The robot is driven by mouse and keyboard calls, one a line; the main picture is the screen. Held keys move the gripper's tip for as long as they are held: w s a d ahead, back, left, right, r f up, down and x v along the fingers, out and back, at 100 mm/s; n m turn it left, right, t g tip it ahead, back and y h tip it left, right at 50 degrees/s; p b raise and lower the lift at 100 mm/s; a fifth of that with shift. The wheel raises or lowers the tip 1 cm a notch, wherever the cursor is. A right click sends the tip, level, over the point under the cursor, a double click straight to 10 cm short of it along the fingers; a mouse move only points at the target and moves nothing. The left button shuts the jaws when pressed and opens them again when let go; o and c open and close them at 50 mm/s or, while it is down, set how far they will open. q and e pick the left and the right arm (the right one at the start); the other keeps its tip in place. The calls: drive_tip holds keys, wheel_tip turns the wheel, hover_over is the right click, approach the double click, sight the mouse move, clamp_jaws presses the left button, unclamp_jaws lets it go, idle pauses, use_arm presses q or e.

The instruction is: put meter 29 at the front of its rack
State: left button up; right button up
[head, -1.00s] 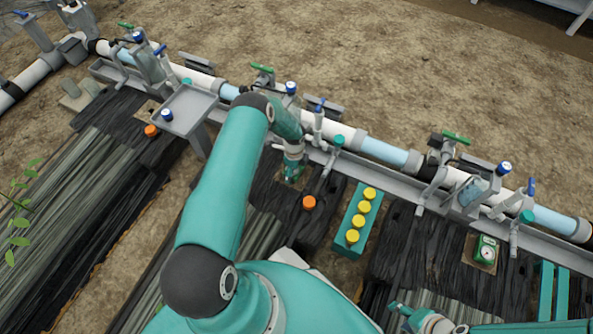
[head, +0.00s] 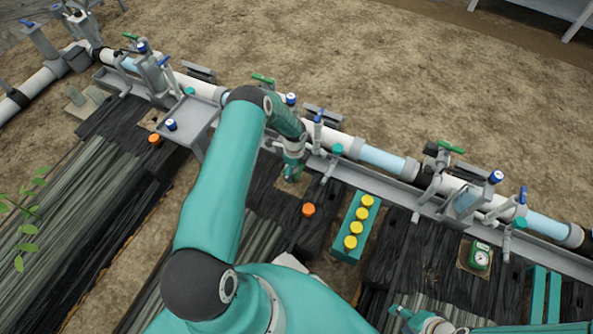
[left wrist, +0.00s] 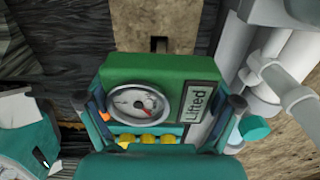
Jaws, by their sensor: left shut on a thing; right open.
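My left gripper (head: 292,172) is shut on a green meter (left wrist: 165,90), seen close in the left wrist view with one finger on each side. The meter has a round white dial and a label that seems to read "Lifted"; no number 29 is legible. In the head view it is mostly hidden by the gripper, beside the pipe. A second green meter (head: 480,258) sits on a small tan board at the right. A teal frame with parallel bars (head: 540,295) stands right of it; I cannot tell if it is the rack. My right gripper (head: 400,312) is open at the bottom edge.
A teal block (head: 347,247) with several yellow caps stands right of my left gripper. An orange cap (head: 308,210) lies nearer. A long pipe (head: 385,157) with valves runs along a grey rail behind. A grey tray (head: 198,112) stands at the left.

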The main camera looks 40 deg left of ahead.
use_arm(q)
drive_tip(key=shift+r+p, duration=1.15)
drive_tip(key=shift+r, duration=1.05)
use_arm(e)
wheel_tip(320, 180, up, 2)
drive_tip(key=shift+r, duration=0.25)
